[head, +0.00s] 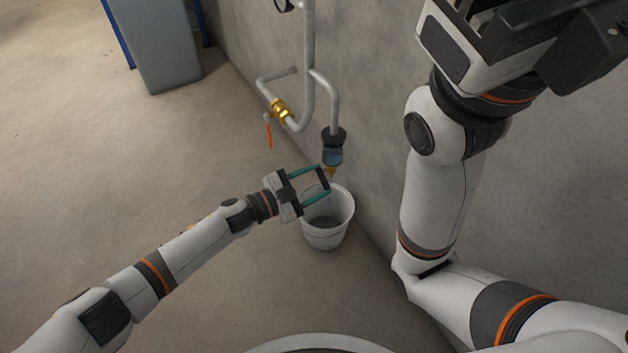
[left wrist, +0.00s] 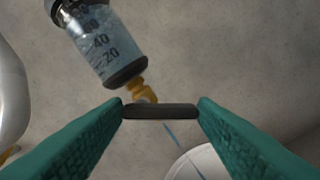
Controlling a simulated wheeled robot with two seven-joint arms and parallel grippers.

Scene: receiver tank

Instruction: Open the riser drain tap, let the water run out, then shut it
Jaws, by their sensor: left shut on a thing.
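The riser drain tap (left wrist: 140,92) is brass and sits under a clear graduated bowl (left wrist: 107,45) with bluish water in it. The bowl also hangs at the foot of the grey riser pipe in the head view (head: 332,155). My left gripper (head: 322,182) has its teal fingers shut on the ends of the tap's dark bar handle (left wrist: 160,111). A thin blue streak of water (left wrist: 182,138) runs below the handle towards the white bucket (head: 326,237). The bucket stands under the tap, with a dark patch inside it. My right gripper (head: 545,45) is raised at the upper right, its fingertips unclear.
A brass valve with an orange lever (head: 268,133) sits on the side pipe, left of the bowl. The concrete wall (head: 375,110) runs close behind the pipes. A grey tank or cabinet (head: 165,45) stands at the upper left. The floor at left is clear.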

